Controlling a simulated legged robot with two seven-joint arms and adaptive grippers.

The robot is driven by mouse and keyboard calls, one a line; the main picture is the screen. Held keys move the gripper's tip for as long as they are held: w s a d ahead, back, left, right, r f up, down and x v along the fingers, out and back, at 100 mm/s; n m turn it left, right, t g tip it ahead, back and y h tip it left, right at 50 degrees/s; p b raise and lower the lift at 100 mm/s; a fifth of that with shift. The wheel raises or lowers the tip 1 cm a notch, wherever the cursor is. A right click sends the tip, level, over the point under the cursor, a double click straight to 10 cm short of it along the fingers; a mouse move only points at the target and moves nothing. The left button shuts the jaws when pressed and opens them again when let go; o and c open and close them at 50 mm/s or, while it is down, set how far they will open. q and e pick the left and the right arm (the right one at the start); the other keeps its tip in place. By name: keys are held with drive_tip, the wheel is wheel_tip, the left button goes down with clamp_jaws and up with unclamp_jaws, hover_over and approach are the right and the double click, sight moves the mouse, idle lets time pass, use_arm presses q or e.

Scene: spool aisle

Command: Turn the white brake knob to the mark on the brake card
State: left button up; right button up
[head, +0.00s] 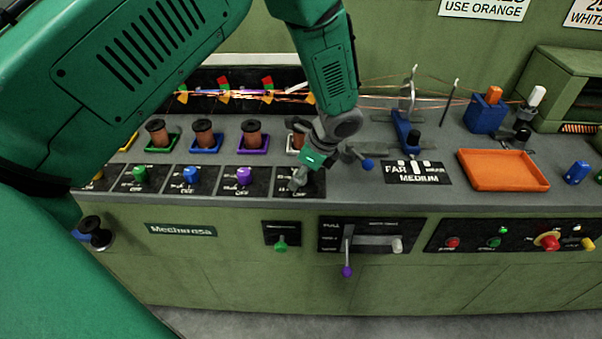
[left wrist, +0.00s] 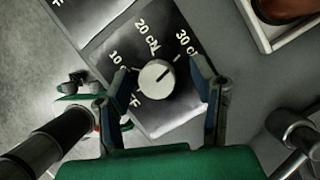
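The white brake knob (left wrist: 156,78) sits on a black dial plate (left wrist: 170,118) marked off, 10, 20 and 30 cN in the left wrist view. A short dark line on the knob seems to point towards the 30 side. My left gripper (left wrist: 160,92) is open, with one finger on each side of the knob; contact cannot be told. In the head view my left gripper (head: 303,182) reaches down over the dial plate (head: 284,188) and mostly hides the knob. A wall card (head: 585,12), cut off at the edge, shows "25" and "WHITE". My right gripper is not in view.
Purple (head: 244,176), blue (head: 190,175) and green (head: 139,174) knobs stand to the left, with copper spools (head: 252,134) behind. A blue-ball lever (head: 367,164) stands close right of my gripper. An orange tray (head: 502,170) lies farther right. Another wall card (head: 484,8) reads "USE ORANGE".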

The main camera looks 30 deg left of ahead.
use_arm(q)
drive_tip(key=shift+r, duration=0.1)
drive_tip(key=shift+d+r, duration=0.15)
drive_tip(key=shift+r, duration=0.15)
drive_tip(key=v, duration=1.1)
drive_tip(key=shift+w, duration=0.1)
drive_tip(key=shift+d+f, duration=0.1)
